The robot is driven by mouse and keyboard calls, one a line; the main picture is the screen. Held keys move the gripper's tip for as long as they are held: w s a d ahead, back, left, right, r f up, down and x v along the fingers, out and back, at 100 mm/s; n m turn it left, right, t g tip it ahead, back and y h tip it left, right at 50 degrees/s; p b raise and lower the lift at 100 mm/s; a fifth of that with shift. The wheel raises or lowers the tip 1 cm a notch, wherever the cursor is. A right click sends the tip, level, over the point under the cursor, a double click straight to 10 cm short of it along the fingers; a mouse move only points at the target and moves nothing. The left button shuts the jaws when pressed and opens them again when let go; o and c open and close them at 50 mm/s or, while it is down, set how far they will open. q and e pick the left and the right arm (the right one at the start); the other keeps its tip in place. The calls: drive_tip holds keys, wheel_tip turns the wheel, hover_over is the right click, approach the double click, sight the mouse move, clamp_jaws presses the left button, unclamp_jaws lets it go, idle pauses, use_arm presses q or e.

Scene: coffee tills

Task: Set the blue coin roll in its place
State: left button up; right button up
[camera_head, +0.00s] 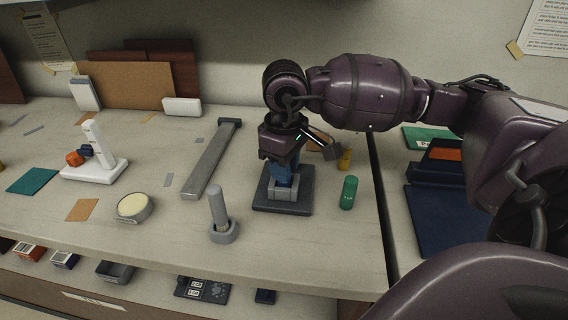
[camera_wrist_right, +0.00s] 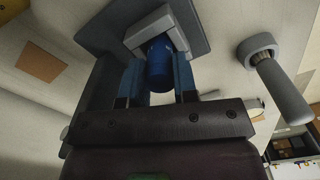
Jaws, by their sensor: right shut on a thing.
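The blue coin roll (camera_wrist_right: 160,62) is between the fingers of my right gripper (camera_wrist_right: 158,82), which is shut on it. In the wrist view the roll's far end is at the grey U-shaped holder (camera_wrist_right: 132,38); I cannot tell whether it rests on the base. In the head view my right gripper (camera_head: 284,172) points down just above the holder (camera_head: 284,190), which stands on a dark square plate (camera_head: 290,208). The gripper hides most of the roll there. My left gripper is not in view.
A grey post in a ring (camera_head: 219,215) stands front left. A long grey bar (camera_head: 208,165) lies left. A round tin (camera_head: 134,207) and white stand (camera_head: 95,170) are farther left.

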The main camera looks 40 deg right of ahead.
drive_tip(key=shift+r, duration=0.4)
drive_tip(key=shift+r+p, duration=0.3)
drive_tip(key=shift+r, duration=1)
drive_tip(key=shift+f, duration=0.1)
idle(0.4)
drive_tip(key=shift+b, duration=0.35)
